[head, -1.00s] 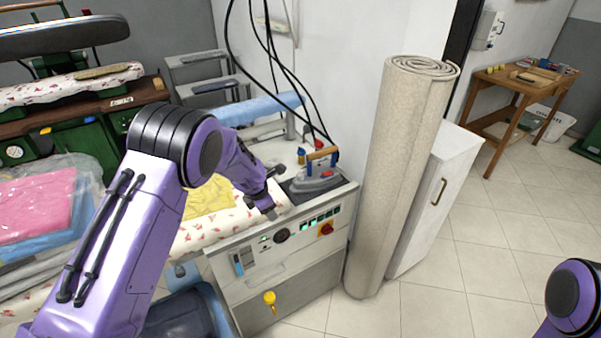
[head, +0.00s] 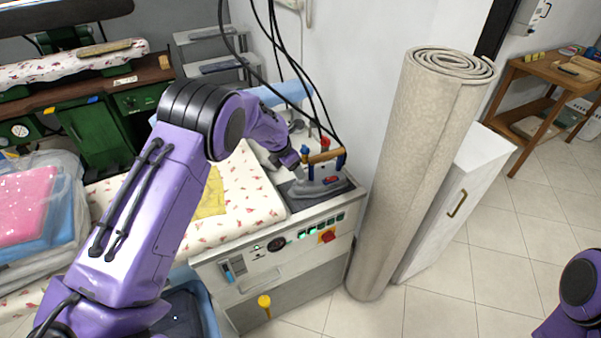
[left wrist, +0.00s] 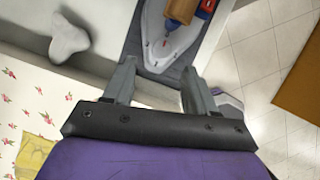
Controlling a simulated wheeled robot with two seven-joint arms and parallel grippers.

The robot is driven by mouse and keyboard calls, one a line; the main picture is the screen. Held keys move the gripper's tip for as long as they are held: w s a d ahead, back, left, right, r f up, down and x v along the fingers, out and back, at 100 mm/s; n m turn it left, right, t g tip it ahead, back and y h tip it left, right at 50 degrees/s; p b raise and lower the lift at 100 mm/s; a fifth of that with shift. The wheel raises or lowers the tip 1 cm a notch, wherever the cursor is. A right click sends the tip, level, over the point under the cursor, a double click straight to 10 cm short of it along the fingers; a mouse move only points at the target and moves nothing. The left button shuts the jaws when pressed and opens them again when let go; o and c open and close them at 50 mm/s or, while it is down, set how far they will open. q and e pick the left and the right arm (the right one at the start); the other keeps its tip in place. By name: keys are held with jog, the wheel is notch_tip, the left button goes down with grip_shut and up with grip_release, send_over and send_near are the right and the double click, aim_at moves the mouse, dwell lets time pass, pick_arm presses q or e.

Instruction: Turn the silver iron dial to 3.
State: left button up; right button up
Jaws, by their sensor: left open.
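The silver iron (head: 318,189) rests on a dark pad on the ironing station, its wooden handle (head: 325,156) on top. A red part (head: 330,180) shows on its body; I cannot read any dial numbers. My left gripper (head: 302,174) is at the iron's left side, partly hidden by its own wrist. My right gripper is out of view; only part of my right arm shows at lower right.
The station's front panel (head: 265,262) has buttons and a red switch (head: 327,236). Black cables hang above the iron. A rolled carpet (head: 415,170) and a white cabinet (head: 465,190) stand right. A floral ironing board (head: 245,195) with yellow cloth lies left.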

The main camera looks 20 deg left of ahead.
pick_arm(q)
jog(key=p+x, duration=0.1)
jog(key=x, duration=0.6)
jog(key=shift+d+r, duration=0.1)
jog(key=shift+d, duration=0.05)
jog(key=shift+s+r, duration=0.25)
jog(key=shift+s, duration=0.05)
jog(key=shift+c, duration=0.4)
jog(key=c, duration=1)
